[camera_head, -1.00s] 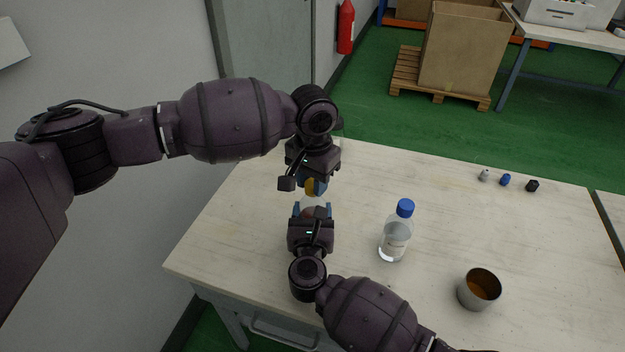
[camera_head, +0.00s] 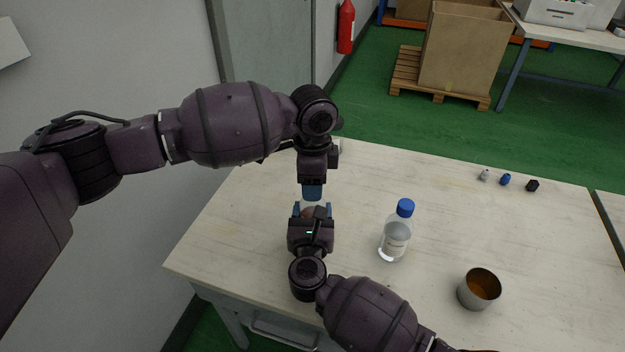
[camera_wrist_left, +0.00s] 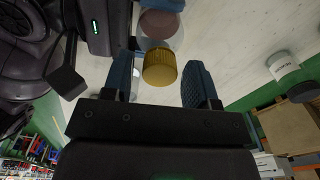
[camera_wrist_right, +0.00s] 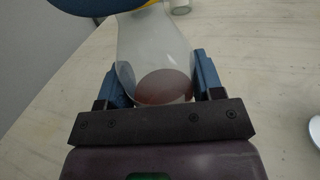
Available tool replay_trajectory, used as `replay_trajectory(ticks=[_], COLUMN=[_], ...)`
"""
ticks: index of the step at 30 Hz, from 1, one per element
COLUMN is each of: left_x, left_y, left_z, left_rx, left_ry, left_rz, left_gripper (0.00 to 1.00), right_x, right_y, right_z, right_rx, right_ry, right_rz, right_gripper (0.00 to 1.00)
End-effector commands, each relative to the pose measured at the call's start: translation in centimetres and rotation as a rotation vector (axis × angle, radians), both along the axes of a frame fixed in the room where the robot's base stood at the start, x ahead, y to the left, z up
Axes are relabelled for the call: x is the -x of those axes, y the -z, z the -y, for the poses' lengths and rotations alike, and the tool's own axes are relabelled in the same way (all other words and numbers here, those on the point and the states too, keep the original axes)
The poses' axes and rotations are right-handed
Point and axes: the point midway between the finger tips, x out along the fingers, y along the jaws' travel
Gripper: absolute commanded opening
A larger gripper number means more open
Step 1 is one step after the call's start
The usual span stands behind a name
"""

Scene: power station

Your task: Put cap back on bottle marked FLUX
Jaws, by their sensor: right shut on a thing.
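A clear conical bottle (camera_wrist_right: 155,45) with reddish liquid stands in my right gripper (camera_head: 312,210), which is shut on its body; the right wrist view shows a finger on each side. No FLUX marking is readable on it. A ribbed yellow cap (camera_wrist_left: 160,68) is at the bottle's mouth in the left wrist view; whether it is seated or threaded I cannot tell. My left gripper (camera_wrist_left: 160,85) is above the bottle. Its fingers stand on either side of the cap with gaps, so it is open. In the head view the left gripper (camera_head: 313,192) hides the cap.
A clear bottle with a blue cap (camera_head: 397,238) stands right of the grippers. A metal cup (camera_head: 479,290) with brown contents is at the front right. Three small caps (camera_head: 505,180) lie at the back right. A labelled jar (camera_wrist_left: 283,65) shows beyond the left gripper.

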Motion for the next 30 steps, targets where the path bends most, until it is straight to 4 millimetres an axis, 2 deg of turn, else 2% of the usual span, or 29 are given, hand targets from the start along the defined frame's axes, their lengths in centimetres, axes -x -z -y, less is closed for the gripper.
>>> replay_trajectory(ticks=[10, 14, 30], left_x=[0.0, 0.0, 0.0], left_y=[-0.1, -1.0, -10.2], left_z=[0.0, 0.0, 0.0], left_rx=[0.0, 0.001, 0.0], left_ry=[-0.001, -0.002, -0.002], left_rz=[0.0, 0.001, 0.001], left_gripper=[0.62, 0.62, 0.62], right_x=[0.0, 0.0, 0.0], right_y=[0.0, 0.0, 0.0], right_z=[0.0, 0.0, 0.0], right_rx=[0.0, 0.0, 0.0], right_ry=[0.0, 0.0, 0.0], right_rz=[0.001, 0.001, 0.001], right_gripper=[0.0, 0.0, 0.0])
